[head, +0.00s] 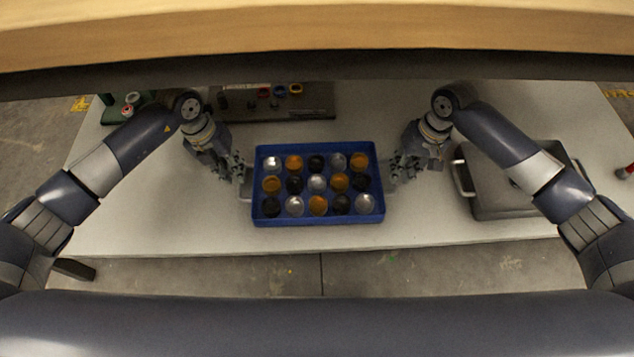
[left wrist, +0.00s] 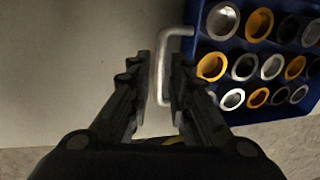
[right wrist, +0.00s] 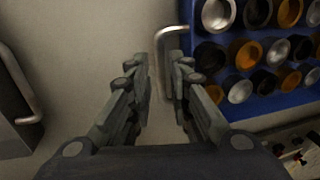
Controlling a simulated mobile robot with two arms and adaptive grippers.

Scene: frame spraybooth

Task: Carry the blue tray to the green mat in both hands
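The blue tray (head: 318,222) lies on the pale table with several round silver, orange and black pieces standing in it in rows. It has a metal handle at each short end. My left gripper (head: 238,168) is at the tray's left end; in the left wrist view its fingers are apart, with the left handle (left wrist: 163,75) between them. My right gripper (head: 396,172) is at the right end; in the right wrist view its fingers are also apart, with the right handle (right wrist: 160,58) between them. I cannot make out a green mat for certain.
A grey lidded box (head: 500,185) with handles stands right of the tray, under my right arm. A dark board (head: 240,103) with small items lies behind the tray. A dark green holder (head: 113,112) is at the back left. A wooden shelf edge (head: 320,30) crosses the top. Table left of the tray is clear.

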